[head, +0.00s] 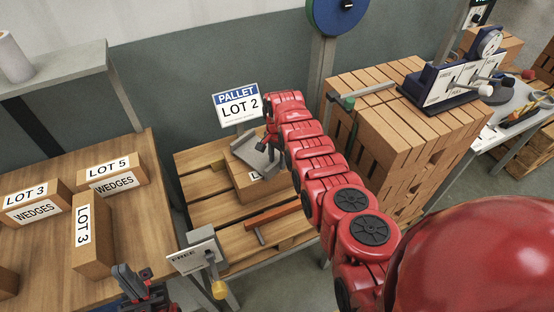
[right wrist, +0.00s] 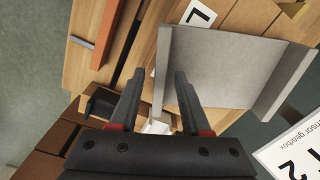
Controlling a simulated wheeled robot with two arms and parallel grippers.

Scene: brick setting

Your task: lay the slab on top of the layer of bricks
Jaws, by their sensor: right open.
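A grey U-shaped plate with raised side walls (head: 245,150) sits over a carton on the pallet, the only slab-like thing I see; it fills the upper right of the right wrist view (right wrist: 228,72). My right gripper (head: 270,147) is above it. In the right wrist view the two open fingers (right wrist: 158,92) stand either side of one raised wall, with no visible grip. Stacked tan bricks (head: 390,125) with gaps between them stand to the right. My left gripper (head: 135,283) is at the lower left; its jaw opening is unclear.
The slatted pallet (head: 200,190) holds a labelled carton (head: 243,184) and an orange-red bar (head: 272,217). A LOT 2 sign (head: 238,105) stands behind. Boxes marked WEDGES (head: 112,178) are on the left table. A green-ended bar (head: 365,92) and a blue device (head: 440,85) lie on the brick stack.

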